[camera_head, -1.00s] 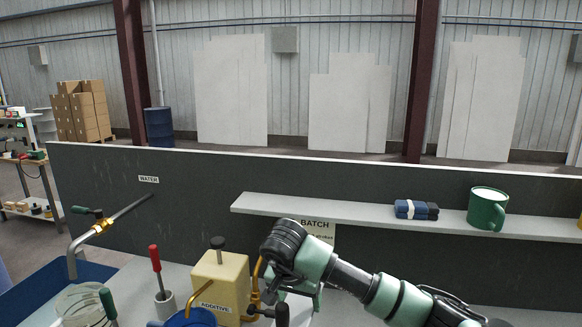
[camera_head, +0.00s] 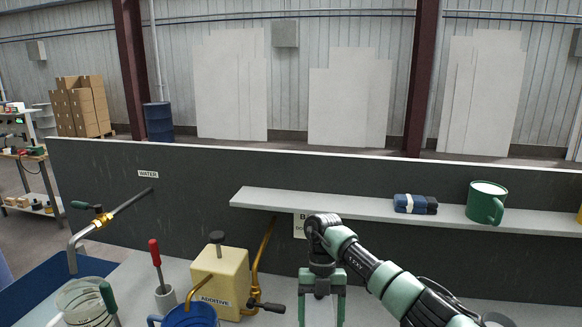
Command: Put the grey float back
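I cannot make out a grey float in the head view. My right gripper (camera_head: 322,312) comes in from the right and points straight down over the grey bench (camera_head: 372,312), to the right of the additive tank. Its two green fingers stand apart, with only a pale surface showing between them. The lower ends of the fingers are at the bottom edge of the picture, so what lies below is hidden. My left gripper is not in view.
A cream additive tank (camera_head: 220,278) with a brass pipe, a blue bucket (camera_head: 190,316), a red-handled tool (camera_head: 155,254) and a clear jar (camera_head: 82,303) stand left. Behind, a shelf (camera_head: 330,207) holds folded blue cloths (camera_head: 414,204) and a green mug (camera_head: 485,206).

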